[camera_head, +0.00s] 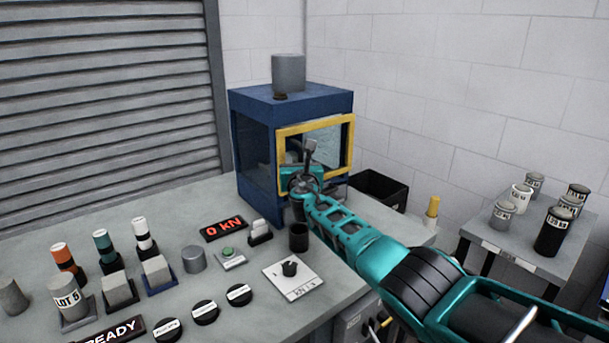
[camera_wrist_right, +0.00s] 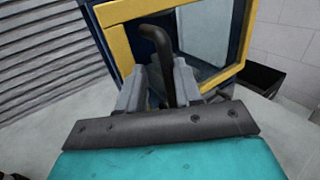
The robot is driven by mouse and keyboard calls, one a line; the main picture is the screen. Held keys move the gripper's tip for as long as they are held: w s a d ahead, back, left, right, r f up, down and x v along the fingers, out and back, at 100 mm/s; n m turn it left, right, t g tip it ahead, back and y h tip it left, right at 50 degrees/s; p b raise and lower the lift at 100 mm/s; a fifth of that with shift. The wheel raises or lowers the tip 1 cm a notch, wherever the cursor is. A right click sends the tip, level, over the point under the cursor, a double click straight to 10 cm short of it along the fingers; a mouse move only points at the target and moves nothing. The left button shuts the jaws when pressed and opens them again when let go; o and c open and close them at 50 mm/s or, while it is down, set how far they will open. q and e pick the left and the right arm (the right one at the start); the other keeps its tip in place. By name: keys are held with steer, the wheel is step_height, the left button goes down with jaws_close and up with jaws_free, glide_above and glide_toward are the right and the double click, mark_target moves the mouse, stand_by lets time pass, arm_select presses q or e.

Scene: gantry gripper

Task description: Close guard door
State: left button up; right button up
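The guard door (camera_head: 315,125) is a yellow frame with a clear pane on the front of a blue cabinet (camera_head: 256,150). It looks slightly angled to the cabinet front, but I cannot tell how wide any gap is. The door frame also shows large in the right wrist view (camera_wrist_right: 118,48). A dark bent handle (camera_wrist_right: 158,45) stands out from the door. My right gripper (camera_head: 305,168) is at the handle. In the right wrist view its fingers (camera_wrist_right: 160,85) lie on both sides of the handle, with a gap at the left finger. My left gripper is out of view.
A grey bench (camera_head: 190,222) holds several orange, green and white-topped pieces, a "0 kN" display (camera_head: 224,228), a dark cup (camera_head: 298,237) and a knob plate (camera_head: 293,277). A black bin (camera_head: 380,190) stands right of the cabinet. A side table (camera_head: 497,250) carries several labelled weights.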

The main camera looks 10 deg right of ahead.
steer(key=shift+s+d+r+p, duration=0.1)
steer(key=shift+s+r+p, duration=0.05)
steer(key=shift+s+p, duration=0.15)
steer(key=shift+s+d+r+p, duration=0.1)
steer(key=shift+s+p, duration=0.1)
steer(key=shift+s, duration=0.15)
steer(key=s+p, duration=0.2)
steer(key=shift+s+a, duration=0.15)
steer(key=shift+s, duration=0.25)
steer(key=s, duration=0.7)
steer(key=shift+s+a, duration=0.2)
steer(key=shift+a, duration=0.25)
steer(key=shift+s+f, duration=0.1)
steer(key=shift+f, duration=0.1)
